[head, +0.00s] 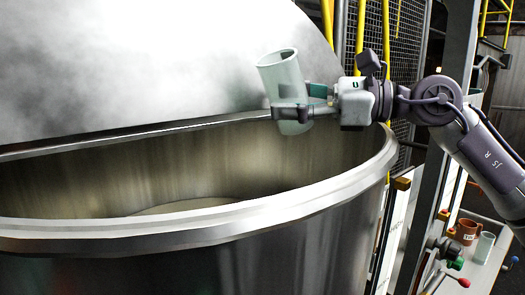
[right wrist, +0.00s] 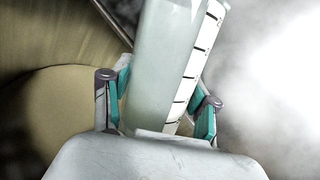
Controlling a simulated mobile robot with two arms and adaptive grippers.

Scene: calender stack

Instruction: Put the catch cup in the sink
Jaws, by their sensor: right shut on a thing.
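A tall pale translucent cup (head: 280,72), which looks like the catch cup, is in my right gripper (head: 292,113). The gripper is shut around the cup's lower half. In the head view the cup leans a little, open end up, and overlaps the far right rim of a big steel vat. In the right wrist view the cup (right wrist: 163,60) shows a white strip with black marks, between the two teal-padded fingers (right wrist: 160,100). I cannot tell whether anything is in it. I see no sink that I can make out. My left gripper is out of view.
The open steel vat (head: 190,229) fills the lower left, with pale material (head: 185,205) inside. A brown mug (head: 466,231) and another clear cup (head: 484,247) stand on a light surface at the lower right. Yellow rails (head: 361,30) and mesh are behind.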

